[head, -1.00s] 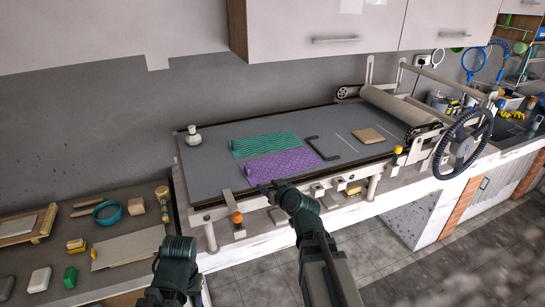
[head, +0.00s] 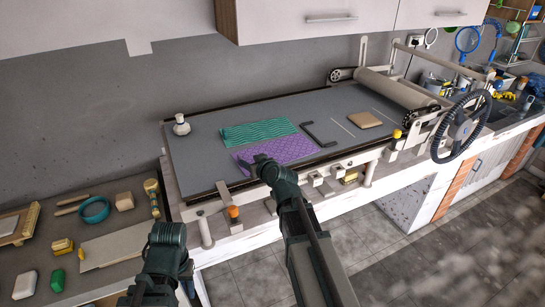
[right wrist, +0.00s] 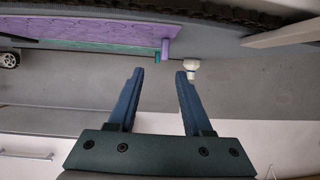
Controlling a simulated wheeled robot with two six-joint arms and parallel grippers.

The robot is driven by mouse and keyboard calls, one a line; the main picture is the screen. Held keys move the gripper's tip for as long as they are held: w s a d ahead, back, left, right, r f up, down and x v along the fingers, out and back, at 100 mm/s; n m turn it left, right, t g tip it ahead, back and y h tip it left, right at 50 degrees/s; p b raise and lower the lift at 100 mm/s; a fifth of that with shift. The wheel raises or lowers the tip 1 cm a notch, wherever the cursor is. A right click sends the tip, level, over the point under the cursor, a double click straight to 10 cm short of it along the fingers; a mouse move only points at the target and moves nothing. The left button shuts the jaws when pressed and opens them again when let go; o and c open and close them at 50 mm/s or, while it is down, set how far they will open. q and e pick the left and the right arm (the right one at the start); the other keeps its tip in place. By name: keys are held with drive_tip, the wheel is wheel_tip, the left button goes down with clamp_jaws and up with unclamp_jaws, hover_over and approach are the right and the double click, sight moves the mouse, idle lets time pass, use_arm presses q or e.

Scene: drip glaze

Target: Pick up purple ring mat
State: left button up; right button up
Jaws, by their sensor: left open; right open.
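The purple ring mat (head: 292,150) lies flat on the grey bed of the roller table, along its front edge. In the right wrist view the mat (right wrist: 85,28) shows at the upper left, seen edge-on, with a short purple upright piece at its end. My right gripper (head: 258,160) is at the mat's front left part in the head view and hides some of it. Its two blue fingers (right wrist: 160,72) are apart with nothing between them. My left arm (head: 168,238) is at the lower left, away from the mat; its fingers are mostly hidden.
A green patterned mat (head: 258,132) lies right behind the purple one. A white jar (head: 181,125) stands at the bed's left corner. A black bracket (head: 322,135) and a tan block (head: 365,119) lie to the right. A side table with tools is at the left.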

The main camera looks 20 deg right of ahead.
sight(240, 156)
drive_tip(key=x, duration=0.3)
drive_tip(key=shift+w+a+f+b, duration=0.1)
drive_tip(key=shift+w+f+b, duration=0.05)
drive_tip(key=shift+w+b, duration=0.2)
drive_tip(key=x, duration=0.1)
drive_tip(key=b+x, duration=0.1)
drive_tip(key=x, duration=0.1)
drive_tip(key=b+x, duration=0.1)
drive_tip(key=shift+w+a+f, duration=0.1)
drive_tip(key=shift+a+f, duration=0.15)
drive_tip(key=shift+a, duration=0.05)
drive_tip(key=shift+w+f, duration=0.1)
drive_tip(key=shift+w, duration=0.3)
drive_tip(key=shift+s, duration=0.1)
drive_tip(key=shift+c, duration=0.2)
clamp_jaws()
